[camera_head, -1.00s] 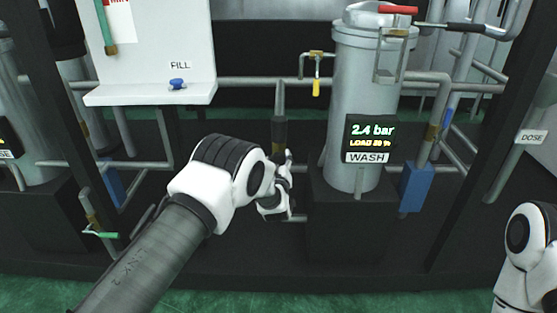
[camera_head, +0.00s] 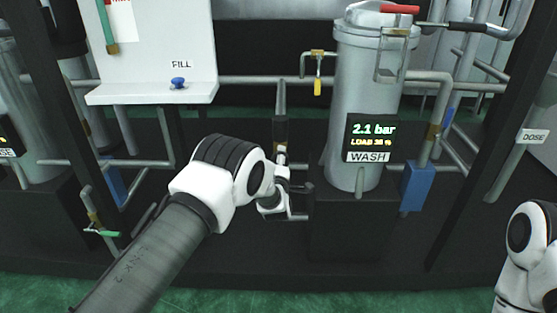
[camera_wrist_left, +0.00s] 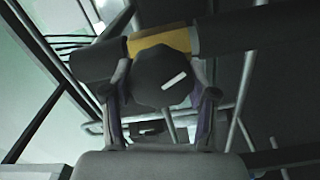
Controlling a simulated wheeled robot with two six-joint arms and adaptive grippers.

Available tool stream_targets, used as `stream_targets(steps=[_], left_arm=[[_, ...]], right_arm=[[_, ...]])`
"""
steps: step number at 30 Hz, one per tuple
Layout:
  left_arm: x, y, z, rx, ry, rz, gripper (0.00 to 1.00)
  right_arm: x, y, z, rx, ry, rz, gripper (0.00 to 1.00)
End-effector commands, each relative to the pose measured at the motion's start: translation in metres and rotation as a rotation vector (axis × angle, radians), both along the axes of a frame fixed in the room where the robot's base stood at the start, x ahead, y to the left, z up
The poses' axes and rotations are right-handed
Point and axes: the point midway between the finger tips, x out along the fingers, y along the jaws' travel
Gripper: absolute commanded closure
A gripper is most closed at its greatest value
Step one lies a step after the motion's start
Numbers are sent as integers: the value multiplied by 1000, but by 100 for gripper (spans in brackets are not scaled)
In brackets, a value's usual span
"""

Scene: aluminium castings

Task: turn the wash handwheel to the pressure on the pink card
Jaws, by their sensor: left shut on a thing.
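The wash handwheel (camera_wrist_left: 158,77) is a dark round knob with a white mark, below a yellow band on a pipe in the left wrist view. My left gripper (camera_wrist_left: 161,92) has one finger on each side of it and is shut on it. In the head view my left gripper (camera_head: 280,165) is at the pipe left of the wash vessel (camera_head: 360,95); my wrist mostly hides the handwheel there. The display (camera_head: 372,131) above the WASH label reads 2.1 bar, with a smaller load line, about 36 %. I see no pink card. My right gripper is out of view.
A white panel (camera_head: 150,60) labelled FILL with a blue knob (camera_head: 178,82) stands at the left. Pipes, a blue block (camera_head: 416,187) and dark frame posts surround the vessel.

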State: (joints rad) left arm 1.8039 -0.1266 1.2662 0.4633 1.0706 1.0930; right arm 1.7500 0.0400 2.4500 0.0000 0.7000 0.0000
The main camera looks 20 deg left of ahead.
Motion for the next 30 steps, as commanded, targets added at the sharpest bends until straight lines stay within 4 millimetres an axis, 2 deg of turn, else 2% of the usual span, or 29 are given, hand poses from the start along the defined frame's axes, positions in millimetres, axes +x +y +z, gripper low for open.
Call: stream_targets(steps=[9,23,24,25,30], left_arm=[[0,1,0,-102,-30,1,77],[0,1,0,-114,-34,1,77],[0,1,0,-114,-34,1,28],[0,1,0,-114,-34,1,18],[0,1,0,-113,-33,1,17]], right_arm=[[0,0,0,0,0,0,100],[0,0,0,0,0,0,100],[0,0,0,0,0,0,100],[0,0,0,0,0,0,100],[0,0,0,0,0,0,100]])
